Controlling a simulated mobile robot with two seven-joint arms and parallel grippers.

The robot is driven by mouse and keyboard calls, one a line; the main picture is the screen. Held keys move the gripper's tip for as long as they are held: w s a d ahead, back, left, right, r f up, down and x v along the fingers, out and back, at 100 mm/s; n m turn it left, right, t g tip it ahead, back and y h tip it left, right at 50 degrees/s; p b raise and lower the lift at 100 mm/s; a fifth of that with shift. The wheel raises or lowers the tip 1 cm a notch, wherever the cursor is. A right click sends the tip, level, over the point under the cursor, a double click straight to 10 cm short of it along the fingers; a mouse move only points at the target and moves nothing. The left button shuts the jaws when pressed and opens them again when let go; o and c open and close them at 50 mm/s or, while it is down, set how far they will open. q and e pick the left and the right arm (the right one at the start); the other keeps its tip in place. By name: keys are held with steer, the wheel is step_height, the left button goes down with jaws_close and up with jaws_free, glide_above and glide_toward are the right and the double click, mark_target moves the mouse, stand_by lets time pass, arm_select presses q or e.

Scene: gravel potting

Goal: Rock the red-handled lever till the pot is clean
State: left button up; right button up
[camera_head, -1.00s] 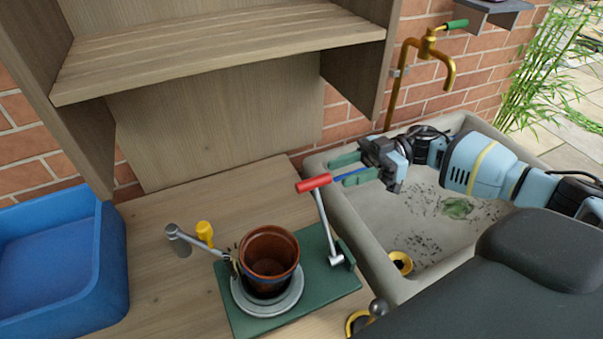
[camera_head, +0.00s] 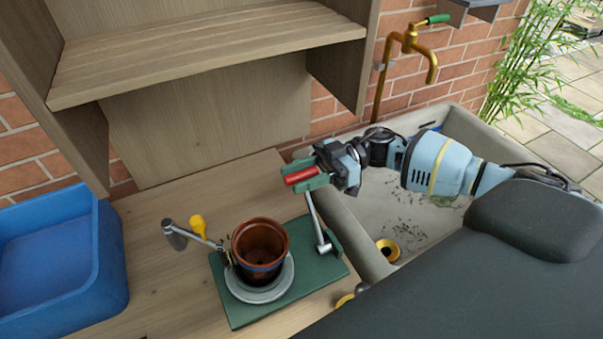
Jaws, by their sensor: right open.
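The terracotta pot (camera_head: 259,243) stands upright on a round grey turntable (camera_head: 262,292) on a green base plate (camera_head: 238,313). Dark marks show on its lower part and inside. The lever's red handle (camera_head: 301,176) tops a metal rod (camera_head: 315,217) rising from the plate's right side. My right gripper (camera_head: 306,178) is open, its green fingers on either side of the red handle. Whether they touch it I cannot tell. A metal arm with a grey end and a yellow knob (camera_head: 198,227) reaches to the pot's left side. My left gripper is not in view.
A stone sink (camera_head: 360,240) lies right of the bench under a brass tap (camera_head: 411,40). A blue crate (camera_head: 113,255) stands at the left. A wooden shelf (camera_head: 200,55) overhangs the back. Bare bench (camera_head: 150,280) lies left of the plate.

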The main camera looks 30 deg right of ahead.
jaws_close()
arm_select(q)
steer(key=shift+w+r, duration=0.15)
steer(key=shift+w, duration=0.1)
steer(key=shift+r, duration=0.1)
arm_select(e)
steer(key=shift+s+r, duration=0.1)
steer(key=shift+r, duration=0.05)
